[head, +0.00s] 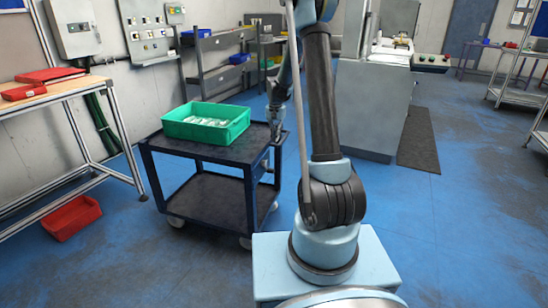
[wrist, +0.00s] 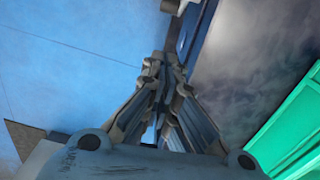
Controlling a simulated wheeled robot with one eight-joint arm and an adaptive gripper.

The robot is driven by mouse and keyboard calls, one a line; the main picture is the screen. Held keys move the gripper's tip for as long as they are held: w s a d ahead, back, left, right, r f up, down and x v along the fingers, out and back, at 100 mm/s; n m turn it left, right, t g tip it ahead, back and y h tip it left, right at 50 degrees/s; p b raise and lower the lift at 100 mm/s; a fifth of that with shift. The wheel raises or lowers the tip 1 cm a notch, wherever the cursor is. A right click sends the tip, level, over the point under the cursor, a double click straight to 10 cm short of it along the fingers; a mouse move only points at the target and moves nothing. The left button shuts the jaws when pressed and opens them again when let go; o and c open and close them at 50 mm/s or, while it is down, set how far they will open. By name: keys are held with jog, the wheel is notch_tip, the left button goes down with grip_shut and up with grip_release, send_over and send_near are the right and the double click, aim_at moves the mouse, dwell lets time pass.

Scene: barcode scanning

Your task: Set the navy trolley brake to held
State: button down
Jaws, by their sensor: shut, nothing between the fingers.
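The navy trolley (head: 165,143) stands left of my arm in the head view, with two dark shelves and pale casters. A green bin (head: 235,128) sits on its top shelf; the bin's edge also shows in the wrist view (wrist: 295,125). My gripper (head: 276,138) is at the trolley's right side, partly behind my arm. In the wrist view my gripper (wrist: 165,62) is shut and empty, its tips close to the navy edge (wrist: 201,30) of the trolley. A small pale part (wrist: 172,5) lies beyond the tips, cut off by the frame. I cannot identify the brake or its setting.
A workbench (head: 60,92) with red boxes stands at the left, with a red bin (head: 72,217) on the floor below. A shelf rack (head: 215,60) is behind the trolley and a large grey machine (head: 372,100) behind my arm. Blue floor (head: 470,230) is clear at right.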

notch_tip(320, 180, down, 13)
jog(key=s+a, duration=0.1)
jog(key=s, duration=0.1)
jog(key=shift+s, duration=0.25)
dwell(0.5)
jog(key=shift+a, duration=0.1)
jog(key=shift+s+f, duration=0.1)
jog(key=shift+f, duration=0.25)
jog(key=shift+r, duration=0.1)
notch_tip(320, 180, up, 12)
dwell(0.8)
